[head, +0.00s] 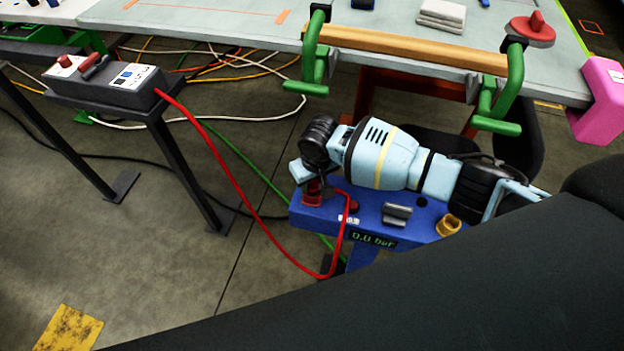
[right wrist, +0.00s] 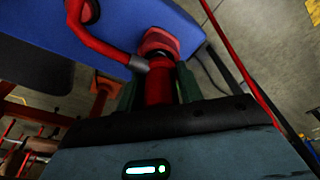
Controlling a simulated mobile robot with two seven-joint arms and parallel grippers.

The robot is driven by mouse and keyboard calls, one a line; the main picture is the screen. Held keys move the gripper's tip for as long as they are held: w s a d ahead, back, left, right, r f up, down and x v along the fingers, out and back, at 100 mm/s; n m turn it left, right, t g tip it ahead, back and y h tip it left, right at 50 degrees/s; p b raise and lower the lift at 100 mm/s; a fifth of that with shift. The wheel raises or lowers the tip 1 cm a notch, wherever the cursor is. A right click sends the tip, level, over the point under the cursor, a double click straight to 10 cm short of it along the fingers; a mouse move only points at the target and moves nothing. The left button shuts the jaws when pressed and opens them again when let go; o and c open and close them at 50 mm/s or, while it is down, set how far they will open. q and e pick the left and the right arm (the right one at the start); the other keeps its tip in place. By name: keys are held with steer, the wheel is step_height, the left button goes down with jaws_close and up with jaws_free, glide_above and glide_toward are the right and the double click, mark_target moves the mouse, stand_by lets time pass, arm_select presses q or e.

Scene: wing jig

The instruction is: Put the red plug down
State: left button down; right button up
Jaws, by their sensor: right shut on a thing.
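My right gripper (head: 309,181) reaches in from the right over the left end of a blue block (head: 365,218) with a "0.0 bar" display. It is shut on the red plug (head: 313,194), which shows just below it. In the right wrist view the plug (right wrist: 158,82) stands between the two dark fingers, with a red hose and metal fitting (right wrist: 138,64) beside it. The blue block (right wrist: 120,30) is close behind; I cannot tell whether the plug touches it. My left gripper is not in view.
A red hose (head: 222,172) loops from a grey box (head: 120,86) on a stand to the block. A grey clip (head: 397,214) and yellow fitting (head: 448,225) sit on the block. Behind is a table with green clamps (head: 510,85) and a wooden bar (head: 410,46). Cables cross the floor.

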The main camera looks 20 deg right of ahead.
steer(key=shift+r, duration=0.1)
steer(key=shift+f, duration=0.35)
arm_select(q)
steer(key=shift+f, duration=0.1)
arm_select(e)
steer(key=shift+f, duration=0.25)
steer(key=o, duration=1.2)
steer(key=r, duration=0.2)
steer(key=r+p, duration=0.1)
steer(key=r, duration=0.2)
steer(key=s+r, duration=0.1)
steer(key=r, duration=0.1)
steer(key=shift+r, duration=0.8)
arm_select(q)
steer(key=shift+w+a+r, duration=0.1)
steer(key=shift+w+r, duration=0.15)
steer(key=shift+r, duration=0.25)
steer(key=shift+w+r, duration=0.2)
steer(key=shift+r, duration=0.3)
arm_select(e)
steer(key=shift+s, duration=0.1)
